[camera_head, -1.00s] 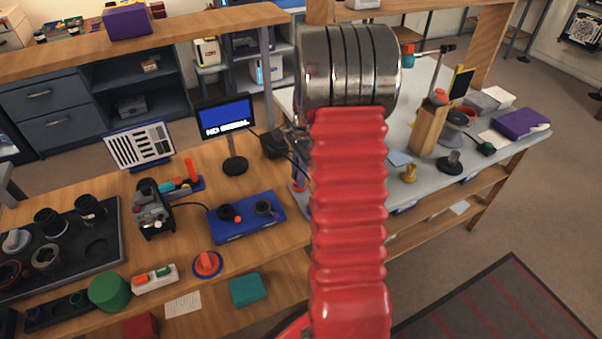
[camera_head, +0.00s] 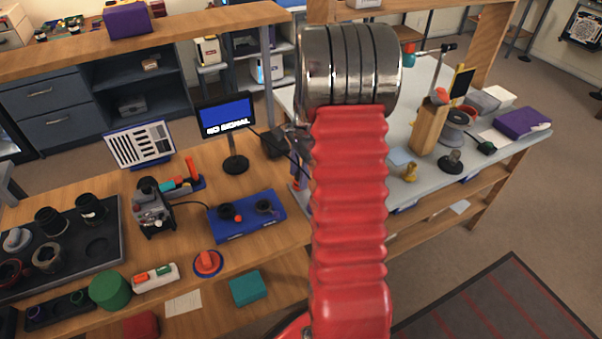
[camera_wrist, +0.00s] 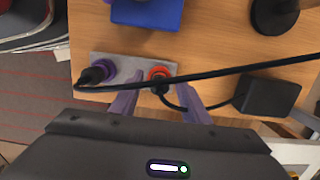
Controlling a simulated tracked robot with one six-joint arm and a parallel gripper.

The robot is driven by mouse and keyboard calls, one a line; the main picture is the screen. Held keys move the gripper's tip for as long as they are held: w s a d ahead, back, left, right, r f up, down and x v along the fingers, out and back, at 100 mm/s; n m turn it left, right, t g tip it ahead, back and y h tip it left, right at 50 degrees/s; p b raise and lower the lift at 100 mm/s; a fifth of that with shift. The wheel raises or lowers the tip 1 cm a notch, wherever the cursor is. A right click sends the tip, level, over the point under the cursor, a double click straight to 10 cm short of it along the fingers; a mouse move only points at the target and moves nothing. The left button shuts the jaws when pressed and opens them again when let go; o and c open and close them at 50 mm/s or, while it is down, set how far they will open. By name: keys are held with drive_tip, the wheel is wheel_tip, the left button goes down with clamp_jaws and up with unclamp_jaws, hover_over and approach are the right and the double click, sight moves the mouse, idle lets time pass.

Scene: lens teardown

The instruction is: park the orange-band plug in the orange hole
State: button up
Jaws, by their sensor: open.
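In the wrist view a grey plate (camera_wrist: 135,67) lies near the wooden table's edge, with a purple ring (camera_wrist: 104,68) at left and an orange ring (camera_wrist: 160,72) at right. A black plug (camera_wrist: 158,87) with a cable is at the orange ring; how deep it sits, and its own band, I cannot tell. Another black plug (camera_wrist: 92,75) is at the purple ring. My gripper (camera_wrist: 160,104) is open, its two purplish fingers on either side of the orange-ring plug. In the head view my red arm hides most of this area.
A black cable (camera_wrist: 220,73) crosses above the plate in the wrist view. A black box (camera_wrist: 268,96) lies to the right, and a blue block (camera_wrist: 147,12) and a dark round base (camera_wrist: 274,14) are beyond. In the head view a monitor (camera_head: 226,116) stands left of my arm.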

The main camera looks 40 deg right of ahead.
wheel_tip(320, 180, up, 14)
drive_tip(key=d, duration=0.1)
drive_tip(key=shift+s+d+f, duration=0.25)
drive_tip(key=shift+d, duration=0.05)
idle(1.2)
drive_tip(key=s+a+r+n+t, duration=0.1)
drive_tip(key=s+a+n, duration=0.4)
drive_tip(key=a, duration=0.5)
drive_tip(key=s+a+r+n+t+h, duration=0.1)
drive_tip(key=s+a+r+n, duration=0.3)
drive_tip(key=a+n, duration=0.5)
drive_tip(key=s+a+r+n+t, duration=0.3)
drive_tip(key=s+a+n, duration=0.4)
drive_tip(key=a, duration=0.6)
drive_tip(key=shift+a, duration=0.15)
